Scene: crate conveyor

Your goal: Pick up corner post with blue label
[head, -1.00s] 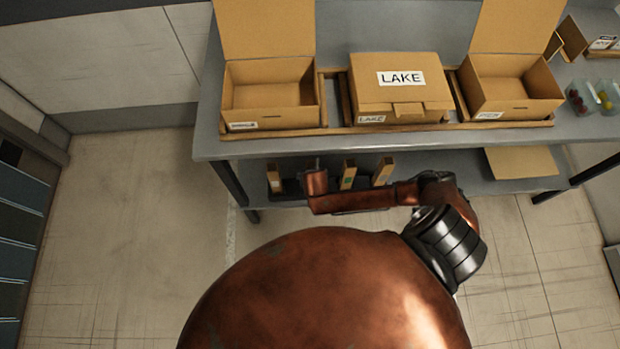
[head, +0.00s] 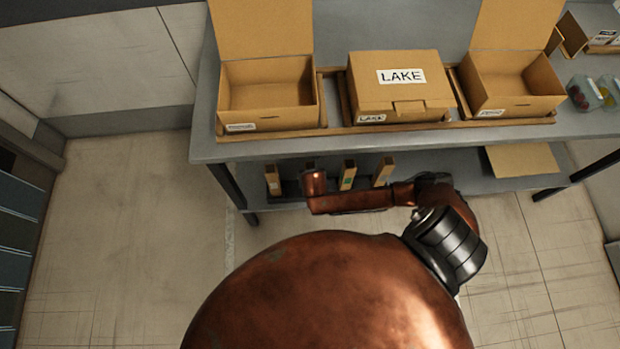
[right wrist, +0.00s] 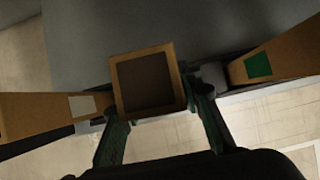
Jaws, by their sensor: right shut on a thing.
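In the right wrist view my right gripper (right wrist: 158,102) is shut on a square, hollow cardboard corner post (right wrist: 147,84), seen end-on, with one finger on each side. Its label does not show. In the head view these neighbours, the white-label post (head: 272,180) and the green-label post (head: 348,175), stand on the lower shelf. My right forearm hides most of the held post. My left gripper is not in view.
Another post (head: 383,171) stands further right. Above is the grey table (head: 205,148) with an open box (head: 268,120), a closed LAKE box (head: 400,95) and another open box (head: 512,105). A flat cardboard sheet (head: 522,160) lies on the lower shelf. The floor at left is clear.

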